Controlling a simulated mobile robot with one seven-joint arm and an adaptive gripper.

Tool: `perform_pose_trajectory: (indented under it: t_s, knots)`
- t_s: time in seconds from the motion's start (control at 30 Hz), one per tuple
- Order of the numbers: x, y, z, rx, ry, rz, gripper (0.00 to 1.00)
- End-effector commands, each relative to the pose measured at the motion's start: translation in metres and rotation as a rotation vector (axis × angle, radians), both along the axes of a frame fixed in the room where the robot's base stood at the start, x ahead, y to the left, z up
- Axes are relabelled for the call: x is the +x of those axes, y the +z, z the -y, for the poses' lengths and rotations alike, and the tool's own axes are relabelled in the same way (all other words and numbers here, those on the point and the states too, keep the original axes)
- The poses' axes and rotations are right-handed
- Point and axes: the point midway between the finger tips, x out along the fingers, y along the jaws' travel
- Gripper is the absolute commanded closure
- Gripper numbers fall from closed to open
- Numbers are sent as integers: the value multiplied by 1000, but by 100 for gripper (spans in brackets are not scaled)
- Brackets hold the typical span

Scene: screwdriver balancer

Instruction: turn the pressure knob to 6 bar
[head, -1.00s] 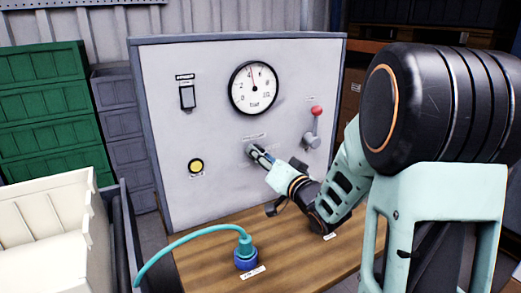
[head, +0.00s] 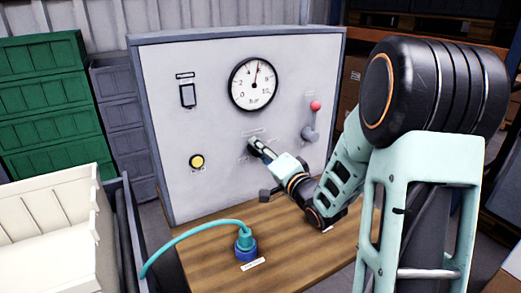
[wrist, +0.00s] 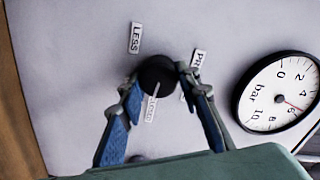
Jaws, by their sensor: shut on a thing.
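The black pressure knob (wrist: 157,73) sits on the grey panel (head: 215,130), with a pale pointer line on its face. In the wrist view my gripper (wrist: 159,82) has its fingers on either side of the knob, shut on it. In the head view my gripper (head: 260,148) reaches the panel from the lower right and largely hides the knob. The round bar gauge (head: 254,85) is above the knob. Its needle points slightly right of top. In the wrist view the gauge (wrist: 277,93) has its red needle between 4 and 6, nearer 6.
A lever with a red ball (head: 315,106) is right of the knob. A black switch (head: 188,96) and a yellow button (head: 197,161) are to the left. A teal hose with a blue fitting (head: 246,247) stands on the wooden bench (head: 215,268). A label reading LESS (wrist: 136,38) is beside the knob.

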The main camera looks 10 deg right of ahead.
Motion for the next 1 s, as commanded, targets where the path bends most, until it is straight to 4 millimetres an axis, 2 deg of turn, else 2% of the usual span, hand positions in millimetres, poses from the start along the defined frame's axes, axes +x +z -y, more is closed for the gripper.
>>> perform_pose_trajectory:
  t_s: [0.27, 0.3, 0.47, 0.77, 0.87, 1.0]
  knots:
    - [1, 2, 0, 0, 0, 5, 93]
    - [1, 2, 0, 0, 0, 5, 68]
    - [0, 1, 0, 0, 0, 3, 51]
    - [-2, 1, 1, -1, 0, 2, 51]
    - [-11, 0, 5, -1, -2, 0, 51]
    - [-34, 0, 13, -1, -3, 1, 51]
